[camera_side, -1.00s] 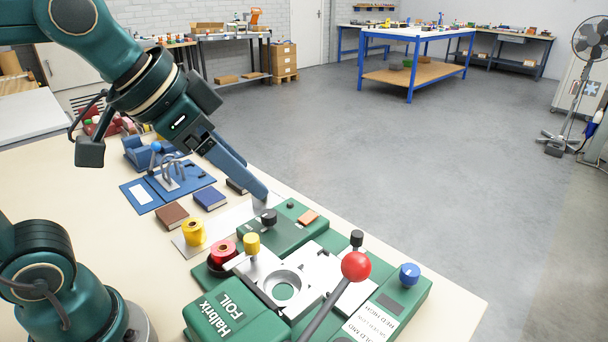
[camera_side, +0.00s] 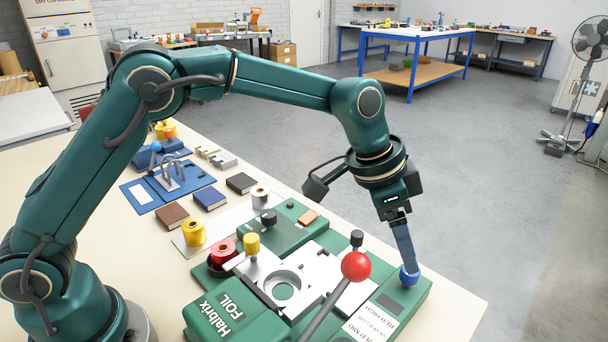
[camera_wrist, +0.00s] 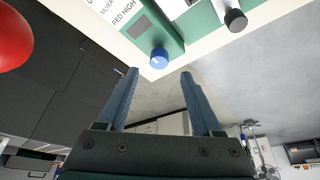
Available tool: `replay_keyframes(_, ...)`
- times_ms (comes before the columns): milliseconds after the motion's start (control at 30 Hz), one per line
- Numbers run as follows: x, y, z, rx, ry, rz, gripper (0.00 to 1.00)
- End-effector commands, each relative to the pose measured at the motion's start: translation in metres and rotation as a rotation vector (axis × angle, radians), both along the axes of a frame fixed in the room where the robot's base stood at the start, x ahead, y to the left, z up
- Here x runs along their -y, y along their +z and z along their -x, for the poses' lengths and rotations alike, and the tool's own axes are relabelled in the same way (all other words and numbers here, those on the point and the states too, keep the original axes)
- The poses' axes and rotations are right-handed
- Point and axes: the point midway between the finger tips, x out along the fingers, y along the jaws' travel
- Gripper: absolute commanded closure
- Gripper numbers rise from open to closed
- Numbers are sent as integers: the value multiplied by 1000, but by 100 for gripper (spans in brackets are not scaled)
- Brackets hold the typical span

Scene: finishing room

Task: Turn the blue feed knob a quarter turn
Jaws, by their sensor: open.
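The blue feed knob (camera_side: 409,277) stands on the right end of the green Halbrix foil machine (camera_side: 419,295). In the side view my gripper (camera_side: 409,265) comes down from above, its fingertips at the knob and partly covering it. In the wrist view the two fingers of my gripper (camera_wrist: 160,73) are spread, with a clear gap between them. The blue knob (camera_wrist: 158,58) shows in line with that gap, a little beyond the tips and nearer the left one. I cannot tell whether a finger touches it.
A lever with a red ball (camera_side: 356,266) rises left of the knob. A black knob (camera_side: 357,238) stands behind it, and a printed label (camera_side: 369,324) lies in front. Foil rolls, such as the yellow one (camera_side: 194,232), stand left. The bench edge is close on the right.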

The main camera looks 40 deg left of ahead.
Motion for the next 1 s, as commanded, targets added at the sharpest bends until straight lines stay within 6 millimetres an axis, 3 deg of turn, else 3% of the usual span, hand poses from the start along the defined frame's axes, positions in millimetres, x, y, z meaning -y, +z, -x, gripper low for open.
replay_keyframes(400, 14, -43, -10, -4, -4, 0, 33)
replay_keyframes(733, 15, -46, -12, -3, -4, 0, 33)
replay_keyframes(767, 15, -46, -12, -3, -4, 0, 41)
replay_keyframes(900, 15, -46, -12, -3, -4, 0, 94)
replay_keyframes(933, 15, -46, -12, -3, -4, 0, 100)
replay_keyframes(1000, 15, -46, -11, -3, -4, 0, 100)
